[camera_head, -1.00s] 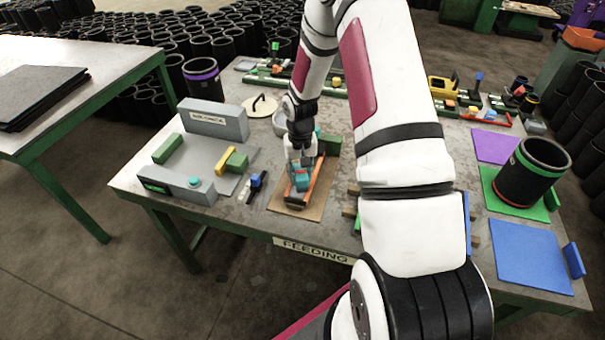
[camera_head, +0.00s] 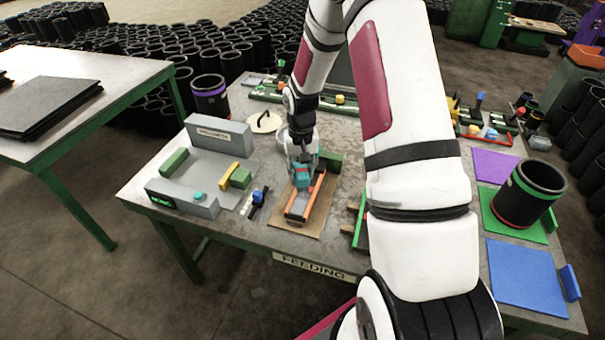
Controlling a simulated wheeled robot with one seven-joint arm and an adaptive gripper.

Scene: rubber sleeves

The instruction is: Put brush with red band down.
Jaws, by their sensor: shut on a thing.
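My gripper (camera_head: 302,172) is above the back part of a brown board (camera_head: 284,216) near the table's front edge. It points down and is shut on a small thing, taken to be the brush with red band. A teal part (camera_head: 302,179) shows at the fingertips. The red band and the bristles cannot be made out at this size. An orange-edged tray (camera_head: 319,190) lies on the board under and in front of the gripper. I cannot tell whether the held thing touches it.
A grey fixture (camera_head: 220,137) with green and yellow blocks stands left. A small dark item with a blue part (camera_head: 258,197) lies left of the board. My arm hides the table's middle.

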